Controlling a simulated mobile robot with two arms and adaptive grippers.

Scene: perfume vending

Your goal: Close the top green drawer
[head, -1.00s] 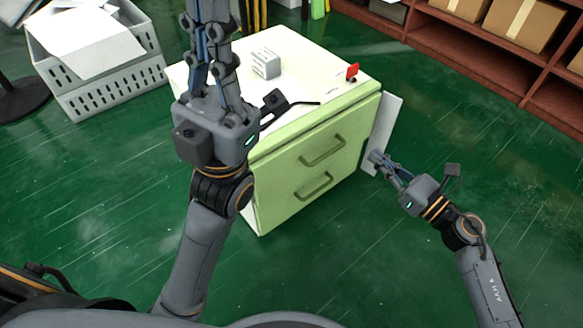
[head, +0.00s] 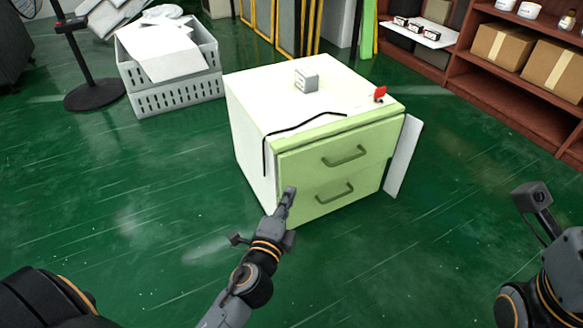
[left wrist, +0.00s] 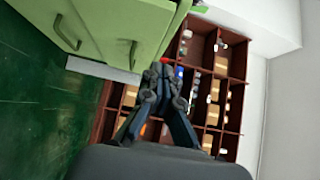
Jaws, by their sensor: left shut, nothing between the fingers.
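The green-fronted cabinet (head: 258,165) stands on the floor in the middle of the head view. Its top green drawer (head: 375,143) has a bar handle and its front looks about flush with the lower drawer (head: 310,204). My left gripper (head: 290,190) is shut and empty, in front of the lower left of the cabinet front in the picture; I cannot tell if it touches. In the left wrist view the shut fingers (left wrist: 165,75) appear beside the drawer fronts, with the top drawer (left wrist: 150,35) nearest. My right arm shows at lower right, its fingers outside the picture.
A grey crate (head: 180,98) is behind left. Floor in front is clear.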

